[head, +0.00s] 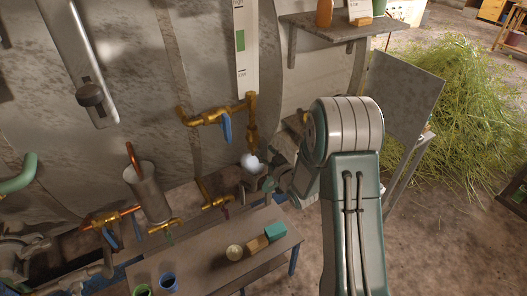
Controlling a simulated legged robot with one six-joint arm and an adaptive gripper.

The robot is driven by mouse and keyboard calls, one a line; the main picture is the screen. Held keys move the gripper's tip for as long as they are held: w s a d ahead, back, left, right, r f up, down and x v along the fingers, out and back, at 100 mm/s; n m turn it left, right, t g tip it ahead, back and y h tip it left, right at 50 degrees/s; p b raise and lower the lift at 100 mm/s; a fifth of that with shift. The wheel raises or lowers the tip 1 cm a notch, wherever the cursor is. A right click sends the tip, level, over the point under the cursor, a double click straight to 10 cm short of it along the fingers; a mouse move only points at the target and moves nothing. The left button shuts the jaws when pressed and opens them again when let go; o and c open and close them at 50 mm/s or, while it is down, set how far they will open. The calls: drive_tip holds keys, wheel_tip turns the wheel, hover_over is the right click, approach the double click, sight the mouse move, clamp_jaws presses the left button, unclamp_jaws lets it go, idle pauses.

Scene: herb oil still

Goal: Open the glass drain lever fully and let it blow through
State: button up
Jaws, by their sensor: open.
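The sight glass (240,48), with a white scale and a green mark, stands upright on the grey tank wall. Brass pipework (252,132) runs down from its lower end. A blue lever (226,128) hangs down at the brass valve just left of this pipe. I cannot tell whether it is the drain lever. A white patch (252,162), perhaps steam, shows over a dark cup below the pipe's end. My gripper (266,184) is open, low and right of the pipe's end, partly hidden by my arm. I see no clear contact with a lever.
A low bench (200,262) in front holds a round tin, small blocks and cups. A metal cylinder (147,192) and more brass valves stand left. A shelf (335,27) juts out above.

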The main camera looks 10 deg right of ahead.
drive_tip(key=v, duration=1)
drive_tip(key=shift+s, duration=0.4)
drive_tip(key=shift+d, duration=0.1)
drive_tip(key=s+d+r+m+g+h, duration=0.1)
drive_tip(key=s+r+g+h, duration=0.15)
drive_tip(key=r, duration=0.35)
drive_tip(key=s+r+m+g+h, duration=0.1)
drive_tip(key=r+g+h, duration=0.25)
drive_tip(key=r, duration=0.25)
drive_tip(key=s+a+r+m+g, duration=0.1)
drive_tip(key=s+a+r+g, duration=0.1)
drive_tip(key=s, duration=0.9)
drive_tip(key=s+a+r+m+g, duration=0.1)
drive_tip(key=s+a+r+g, duration=0.2)
drive_tip(key=s, duration=0.8)
drive_tip(key=shift+r+g, duration=0.3)
drive_tip(key=shift+r, duration=0.15)
